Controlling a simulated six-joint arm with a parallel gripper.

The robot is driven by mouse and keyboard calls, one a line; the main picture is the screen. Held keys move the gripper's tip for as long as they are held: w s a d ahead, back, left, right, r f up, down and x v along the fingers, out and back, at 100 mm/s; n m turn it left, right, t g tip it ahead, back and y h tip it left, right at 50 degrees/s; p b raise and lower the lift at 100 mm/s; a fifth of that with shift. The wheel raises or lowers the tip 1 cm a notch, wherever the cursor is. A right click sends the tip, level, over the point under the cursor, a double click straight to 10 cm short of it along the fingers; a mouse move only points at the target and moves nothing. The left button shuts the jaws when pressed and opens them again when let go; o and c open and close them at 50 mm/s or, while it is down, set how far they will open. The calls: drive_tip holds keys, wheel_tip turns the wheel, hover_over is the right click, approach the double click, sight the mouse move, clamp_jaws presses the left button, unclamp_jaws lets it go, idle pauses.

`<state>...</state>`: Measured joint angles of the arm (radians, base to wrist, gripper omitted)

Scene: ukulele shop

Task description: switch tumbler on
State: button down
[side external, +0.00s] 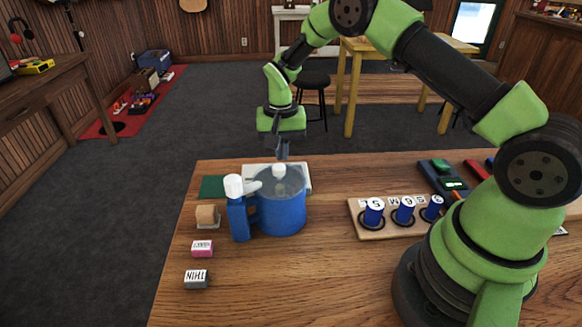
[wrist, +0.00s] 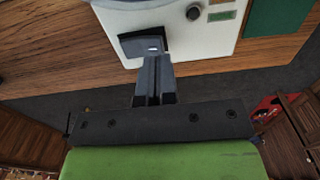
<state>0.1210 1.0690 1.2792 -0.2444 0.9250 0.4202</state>
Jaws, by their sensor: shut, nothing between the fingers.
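The tumbler's blue drum (side external: 284,215) stands near the table's far left part, with a white base (side external: 307,177) showing behind it. In the wrist view the white base (wrist: 222,42) carries a black rocker switch (wrist: 130,45) with a small white mark, and a dark round knob. My gripper (side external: 282,158) points down behind the drum, and its fingers are shut with nothing between them. In the wrist view my fingertips (wrist: 154,58) overlap the switch's lower edge; I cannot tell whether they touch it. The drum hides the switch in the side view.
A tan block (side external: 207,214), a pink block (side external: 202,248) and a grey block (side external: 196,279) lie to the left. A wooden rack (side external: 380,232) with blue-and-white pieces is to the right. The front middle table is clear.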

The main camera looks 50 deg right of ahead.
drive_tip(key=shift+f, duration=1.4)
idle(0.7)
drive_tip(key=shift+r, duration=3.5)
